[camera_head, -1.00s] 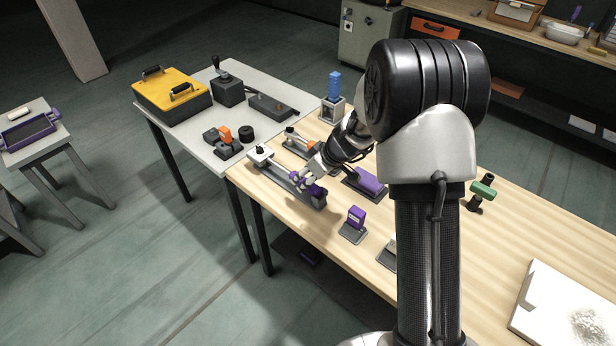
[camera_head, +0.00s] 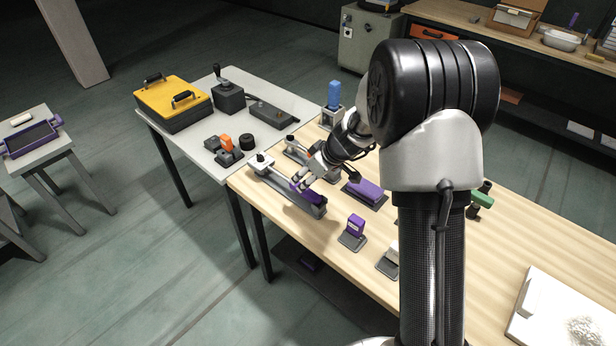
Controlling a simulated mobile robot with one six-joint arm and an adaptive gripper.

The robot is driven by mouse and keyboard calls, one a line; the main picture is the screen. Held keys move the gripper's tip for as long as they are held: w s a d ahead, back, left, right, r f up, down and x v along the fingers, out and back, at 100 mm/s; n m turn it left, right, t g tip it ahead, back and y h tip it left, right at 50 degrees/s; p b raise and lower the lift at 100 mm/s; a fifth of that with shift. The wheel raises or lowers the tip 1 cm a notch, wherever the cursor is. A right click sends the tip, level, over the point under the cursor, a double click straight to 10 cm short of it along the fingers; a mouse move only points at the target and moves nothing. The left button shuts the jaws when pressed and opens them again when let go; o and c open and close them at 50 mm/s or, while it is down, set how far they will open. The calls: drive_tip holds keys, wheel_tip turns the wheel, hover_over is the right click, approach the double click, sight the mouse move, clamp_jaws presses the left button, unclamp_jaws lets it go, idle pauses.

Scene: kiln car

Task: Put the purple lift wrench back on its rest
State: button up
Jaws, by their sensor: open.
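A long grey fixture (camera_head: 272,180) with a white block and black knob at its far end lies along the left edge of the wooden table. A purple piece (camera_head: 310,195), seemingly the purple lift wrench's handle, lies low at its near end. My gripper (camera_head: 300,184) is open just above and beside this piece, pointing down and left. The fingers partly cover it, so I cannot tell whether they touch it. Its seating on the fixture is also unclear.
A purple block on a dark pad (camera_head: 367,192) and an upright purple block (camera_head: 354,228) stand close right of the gripper. A similar fixture (camera_head: 293,150) and a blue-topped holder (camera_head: 334,97) stand behind. My arm hides the table's middle.

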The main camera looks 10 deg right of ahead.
drive_tip(key=shift+r, duration=0.45)
drive_tip(key=shift+s+d+r, duration=0.1)
drive_tip(key=shift+r, duration=0.25)
drive_tip(key=v, duration=1.1)
drive_tip(key=shift+s, duration=0.15)
drive_tip(key=shift+r, duration=0.15)
drive_tip(key=s+a+r+m+h, duration=0.1)
drive_tip(key=s+a+r, duration=0.15)
drive_tip(key=s, duration=0.45)
drive_tip(key=s+a+r+m, duration=0.1)
drive_tip(key=s+r+m, duration=0.1)
drive_tip(key=s+r, duration=0.3)
drive_tip(key=s+a+r+m+h, duration=0.1)
drive_tip(key=s+a+r, duration=0.15)
drive_tip(key=s, duration=0.55)
drive_tip(key=s+d+m+h, duration=0.1)
drive_tip(key=s+d+m, duration=0.1)
drive_tip(key=s, duration=0.9)
drive_tip(key=shift+d+f+m+h, duration=0.25)
drive_tip(key=shift+f+m+h, duration=0.05)
drive_tip(key=shift+m, duration=0.3)
